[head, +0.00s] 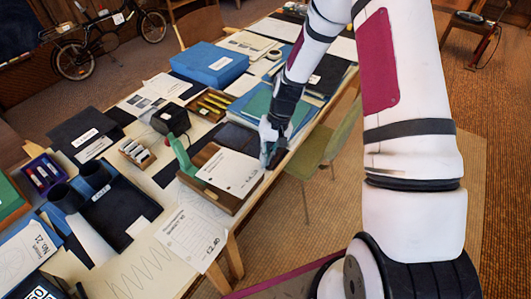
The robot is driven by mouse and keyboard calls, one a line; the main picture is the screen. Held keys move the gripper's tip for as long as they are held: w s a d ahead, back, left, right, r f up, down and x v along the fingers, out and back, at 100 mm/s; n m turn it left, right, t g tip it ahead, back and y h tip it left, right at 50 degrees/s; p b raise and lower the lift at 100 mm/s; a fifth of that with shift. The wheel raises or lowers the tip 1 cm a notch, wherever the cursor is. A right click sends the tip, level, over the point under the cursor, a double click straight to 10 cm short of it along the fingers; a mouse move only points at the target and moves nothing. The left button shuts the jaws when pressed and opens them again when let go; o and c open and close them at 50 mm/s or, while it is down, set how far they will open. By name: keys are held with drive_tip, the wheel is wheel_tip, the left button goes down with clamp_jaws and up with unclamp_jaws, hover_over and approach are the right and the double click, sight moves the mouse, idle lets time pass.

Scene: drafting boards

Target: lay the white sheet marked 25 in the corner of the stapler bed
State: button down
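A wooden bed (214,197) with a green stapler arm (181,152) stands near the table's front edge. A white printed sheet (229,171) lies on this bed, its right end close to my gripper. The number on it is too small to read. My gripper (271,158) points down at the bed's right end, at or just over the sheet's right edge. I cannot tell whether its fingers are touching or gripping the sheet. The bed's inner corner near my gripper is partly hidden by the sheet and the fingers.
Another printed sheet (193,236) lies at the table's front edge, left of the bed. A tray of yellow items (211,104), a black box (170,119) and a blue box (209,64) stand behind. Green and blue folders (258,104) lie behind my gripper. A green chair (318,152) stands right of the table.

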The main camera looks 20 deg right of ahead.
drive_tip(key=shift+f+b, duration=0.45)
drive_tip(key=shift+f, duration=1.15)
drive_tip(key=c, duration=2.3)
unclamp_jaws()
drive_tip(key=o, duration=0.6)
drive_tip(key=v, duration=1.2)
